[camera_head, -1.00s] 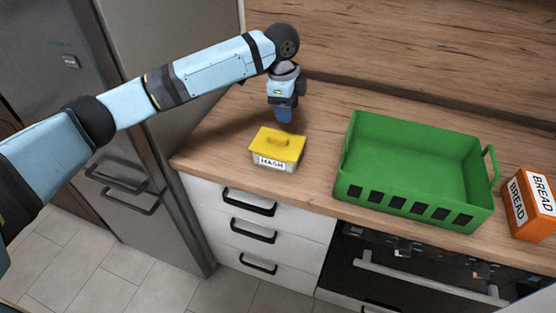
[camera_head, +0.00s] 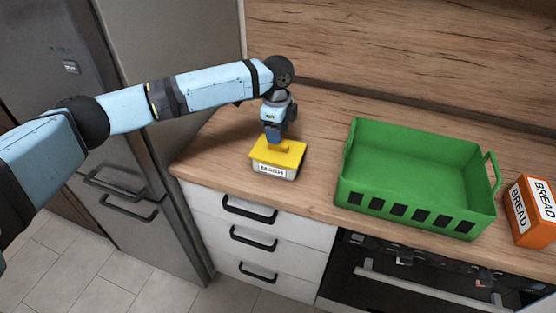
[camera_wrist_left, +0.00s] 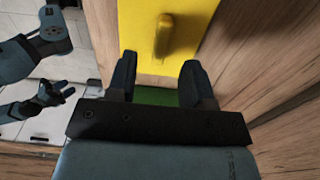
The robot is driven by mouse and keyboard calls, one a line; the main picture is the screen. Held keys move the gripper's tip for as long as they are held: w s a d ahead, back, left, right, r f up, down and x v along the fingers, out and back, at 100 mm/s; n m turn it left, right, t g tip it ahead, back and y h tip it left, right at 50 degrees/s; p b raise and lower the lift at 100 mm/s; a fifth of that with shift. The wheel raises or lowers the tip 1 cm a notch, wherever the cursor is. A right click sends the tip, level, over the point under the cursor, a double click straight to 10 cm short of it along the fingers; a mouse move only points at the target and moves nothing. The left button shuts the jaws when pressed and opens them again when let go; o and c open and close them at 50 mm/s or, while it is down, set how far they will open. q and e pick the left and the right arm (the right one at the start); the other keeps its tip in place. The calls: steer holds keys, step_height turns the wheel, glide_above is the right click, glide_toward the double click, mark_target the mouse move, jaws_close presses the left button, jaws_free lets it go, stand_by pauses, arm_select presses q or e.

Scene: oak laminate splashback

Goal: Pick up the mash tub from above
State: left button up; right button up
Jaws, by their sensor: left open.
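The mash tub (camera_head: 277,160) stands upright on the wooden counter, with a yellow lid and a white MASH label on its front. My left gripper (camera_head: 273,141) points down from above, its tips at or just above the lid's raised handle. In the left wrist view the yellow lid (camera_wrist_left: 205,12) and its handle (camera_wrist_left: 163,36) lie ahead of the open, empty fingers (camera_wrist_left: 157,66); the handle lines up with the gap between them. Whether the fingers touch the lid cannot be told. My right gripper (camera_wrist_left: 52,95) seems to show at the left of the wrist view, its jaws unclear.
A large empty green crate (camera_head: 415,175) stands right of the tub, with bare counter between them. An orange bread box (camera_head: 528,212) is at the far right. The counter's front edge runs close before the tub, above white drawers (camera_head: 240,225). A fridge stands left.

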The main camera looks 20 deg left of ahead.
mark_target(278, 158)
arm_select(q)
steer(key=shift+w+f, duration=0.1)
steer(key=shift+f, duration=1.8)
jaws_close()
steer(key=shift+r, duration=0.1)
